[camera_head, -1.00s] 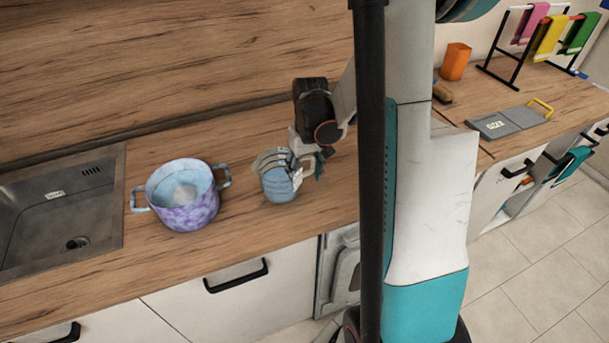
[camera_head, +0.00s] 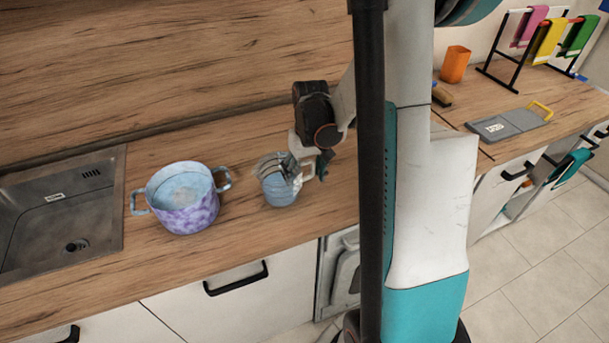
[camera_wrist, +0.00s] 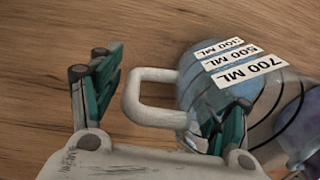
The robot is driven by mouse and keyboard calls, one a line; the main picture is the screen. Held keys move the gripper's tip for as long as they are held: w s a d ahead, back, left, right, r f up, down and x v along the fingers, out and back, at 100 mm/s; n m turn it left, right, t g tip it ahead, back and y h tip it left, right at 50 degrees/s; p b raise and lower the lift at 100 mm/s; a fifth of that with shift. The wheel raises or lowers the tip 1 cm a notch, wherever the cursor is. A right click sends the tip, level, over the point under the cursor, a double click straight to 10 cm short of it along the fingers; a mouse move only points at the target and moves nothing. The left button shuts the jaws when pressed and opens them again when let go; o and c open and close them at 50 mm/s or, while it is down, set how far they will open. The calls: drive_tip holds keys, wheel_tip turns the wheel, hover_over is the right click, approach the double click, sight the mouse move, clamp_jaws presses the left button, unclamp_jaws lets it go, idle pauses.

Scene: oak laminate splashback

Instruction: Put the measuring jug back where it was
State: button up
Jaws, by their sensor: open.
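The measuring jug (camera_head: 279,193) is light blue and stands on the wooden counter to the right of the pot. In the wrist view the jug (camera_wrist: 205,78) shows its white volume labels, dark bands and white handle. My gripper (camera_head: 297,170) is at the jug's upper right side in the head view and hides part of it. In the wrist view my gripper (camera_wrist: 170,85) is open, with the handle between its two fingers. The right finger overlaps the jug's body; I cannot tell whether it touches.
A purple and blue two-handled pot (camera_head: 184,217) stands close left of the jug, beside the sink (camera_head: 60,205). An orange cup (camera_head: 455,64), a grey board (camera_head: 507,125) and a towel rack (camera_head: 512,62) are on the right counter. Bare counter lies behind the jug.

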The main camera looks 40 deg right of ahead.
drive_tip(key=r+p, duration=0.1)
drive_tip(key=r, duration=0.3)
drive_tip(key=r+p, duration=0.1)
drive_tip(key=r, duration=0.2)
drive_tip(key=r+p, duration=0.1)
drive_tip(key=r, duration=0.3)
drive_tip(key=shift+s+d+r, duration=0.15)
drive_tip(key=shift+d+r, duration=0.15)
drive_tip(key=shift+r, duration=0.05)
